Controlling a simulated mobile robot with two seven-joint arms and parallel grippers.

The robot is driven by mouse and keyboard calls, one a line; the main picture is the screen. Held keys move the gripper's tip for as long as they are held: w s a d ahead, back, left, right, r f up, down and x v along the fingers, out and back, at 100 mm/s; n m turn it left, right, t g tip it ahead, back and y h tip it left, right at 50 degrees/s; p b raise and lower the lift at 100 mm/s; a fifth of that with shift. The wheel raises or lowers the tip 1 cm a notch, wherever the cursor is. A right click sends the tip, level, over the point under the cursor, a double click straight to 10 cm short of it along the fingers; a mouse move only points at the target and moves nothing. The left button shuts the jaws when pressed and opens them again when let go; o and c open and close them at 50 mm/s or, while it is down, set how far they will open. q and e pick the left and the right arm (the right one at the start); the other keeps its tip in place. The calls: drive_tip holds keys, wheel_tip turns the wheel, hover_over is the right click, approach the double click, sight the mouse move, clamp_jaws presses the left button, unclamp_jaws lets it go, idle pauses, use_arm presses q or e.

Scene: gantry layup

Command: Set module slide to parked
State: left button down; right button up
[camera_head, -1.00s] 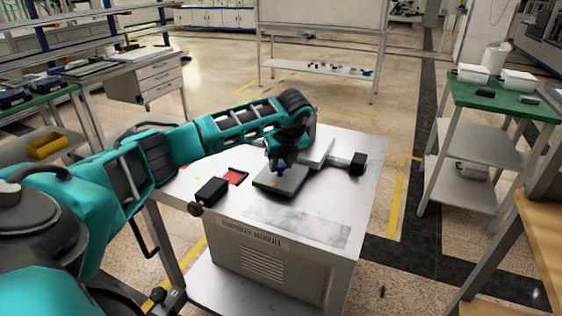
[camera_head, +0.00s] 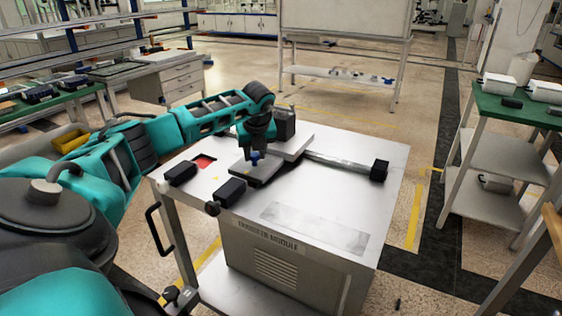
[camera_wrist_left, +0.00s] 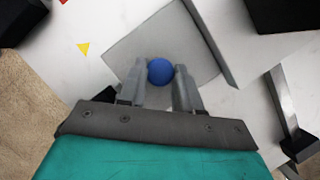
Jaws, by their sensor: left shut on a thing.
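The module slide shows in the head view as a grey plate (camera_head: 270,174) on the white-topped module table (camera_head: 330,200), with a lighter raised block (camera_head: 292,147) behind it. A blue knob (camera_head: 255,157) stands on the plate. My left gripper (camera_head: 256,152) reaches down from above and is shut on this knob. In the left wrist view the knob (camera_wrist_left: 160,71) sits between my two fingers, over the bare grey plate (camera_wrist_left: 140,38). A rail (camera_head: 338,162) runs right from the slide to a black end block (camera_head: 379,170). My right gripper is not in view.
Left of the slide are a red patch (camera_head: 203,162) and two black blocks (camera_head: 180,173) (camera_head: 230,191). A yellow triangle (camera_wrist_left: 83,49) marks the tabletop. The table's front right is clear. A green-topped shelf cart (camera_head: 515,112) stands apart at right.

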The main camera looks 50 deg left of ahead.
use_arm(q)
drive_tip(key=s+a, duration=0.1)
drive_tip(key=a, duration=0.4)
drive_tip(key=s+a, duration=0.1)
drive_tip(key=a, duration=0.2)
drive_tip(key=shift+s+a, duration=0.15)
drive_tip(key=shift+s, duration=0.15)
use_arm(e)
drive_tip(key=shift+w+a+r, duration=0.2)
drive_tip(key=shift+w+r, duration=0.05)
use_arm(q)
drive_tip(key=c, duration=0.8)
unclamp_jaws()
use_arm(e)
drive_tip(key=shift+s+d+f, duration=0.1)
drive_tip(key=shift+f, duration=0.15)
use_arm(q)
drive_tip(key=p+v, duration=0.1)
drive_tip(key=v, duration=1.2)
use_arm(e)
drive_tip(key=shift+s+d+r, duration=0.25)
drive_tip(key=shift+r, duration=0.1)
